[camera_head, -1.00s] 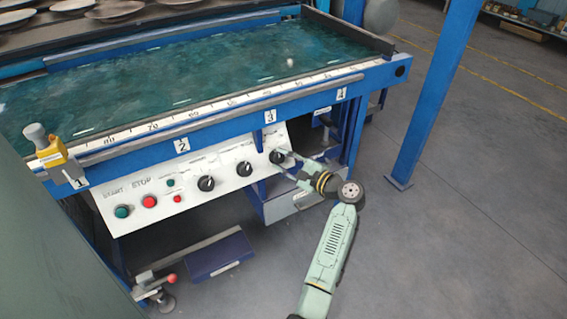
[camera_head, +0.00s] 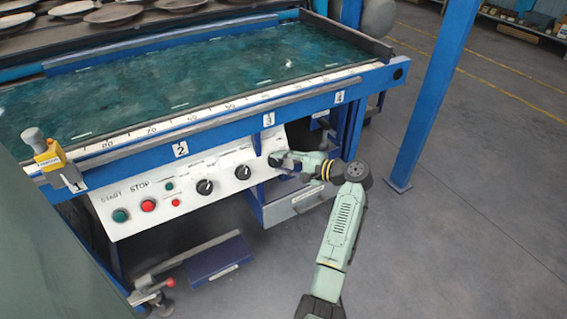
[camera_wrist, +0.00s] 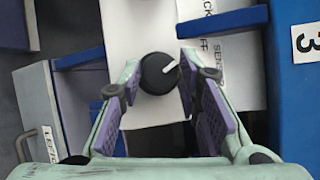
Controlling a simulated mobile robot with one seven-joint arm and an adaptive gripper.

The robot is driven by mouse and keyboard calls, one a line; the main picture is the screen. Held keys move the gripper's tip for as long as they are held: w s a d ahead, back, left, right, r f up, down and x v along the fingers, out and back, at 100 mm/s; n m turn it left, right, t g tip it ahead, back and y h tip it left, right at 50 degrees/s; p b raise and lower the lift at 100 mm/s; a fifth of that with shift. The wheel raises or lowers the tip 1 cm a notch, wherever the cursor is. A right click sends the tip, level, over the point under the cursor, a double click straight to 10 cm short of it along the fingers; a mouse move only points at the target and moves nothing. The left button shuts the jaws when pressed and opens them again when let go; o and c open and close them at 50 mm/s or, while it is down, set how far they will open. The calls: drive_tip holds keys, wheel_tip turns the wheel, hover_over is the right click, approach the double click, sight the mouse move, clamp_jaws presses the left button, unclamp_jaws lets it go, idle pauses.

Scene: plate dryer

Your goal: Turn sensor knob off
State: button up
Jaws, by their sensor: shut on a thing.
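The sensor knob (camera_wrist: 157,74) is a round black knob with a white pointer line on a white panel (camera_wrist: 118,20). In the wrist view its line points up and right, towards the printed words SENSOR and OFF. My gripper (camera_wrist: 158,66) has one finger on each side of the knob and is shut on it.
Two more black knobs (camera_head: 243,172) (camera_head: 205,187) and red and green buttons (camera_head: 148,206) sit left on the panel. The blue table edge (camera_head: 215,127) runs above it. A blue post (camera_head: 430,105) stands right of my arm.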

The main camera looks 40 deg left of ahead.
drive_tip(key=shift+r, duration=0.1)
drive_tip(key=o, duration=1.1)
drive_tip(key=v, duration=1.2)
